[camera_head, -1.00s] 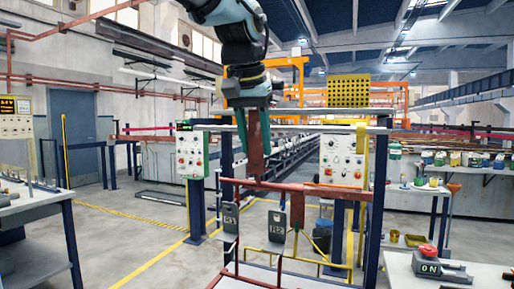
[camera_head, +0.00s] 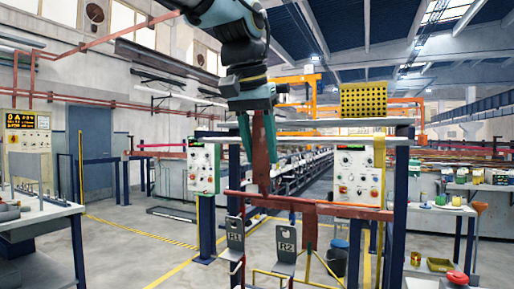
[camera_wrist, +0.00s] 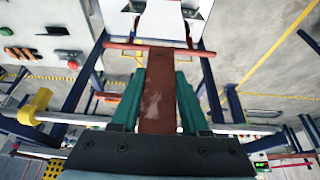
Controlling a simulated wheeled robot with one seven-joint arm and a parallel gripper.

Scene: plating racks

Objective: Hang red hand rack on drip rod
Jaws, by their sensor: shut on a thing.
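The red-brown hand rack shows as a flat upright strip (camera_head: 262,165) under my gripper (camera_head: 258,130). My gripper has teal fingers and is shut on the strip's upper part. In the wrist view the strip (camera_wrist: 158,95) runs between the fingers toward a red crossbar (camera_wrist: 125,45). The crossbar also shows in the head view (camera_head: 345,209); I cannot tell whether strip and bar are one piece. A pale horizontal rod (camera_head: 335,122), apparently the drip rod, runs along the top of a blue frame; my gripper overlaps its line. I cannot tell whether the rack touches it.
Blue frame posts (camera_head: 401,200) stand close by on the right. Plates marked R1 (camera_head: 235,236) and R2 (camera_head: 285,237) hang low at the front. White control panels (camera_head: 203,168) and (camera_head: 353,172) flank the frame. A bench (camera_head: 40,220) stands at left.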

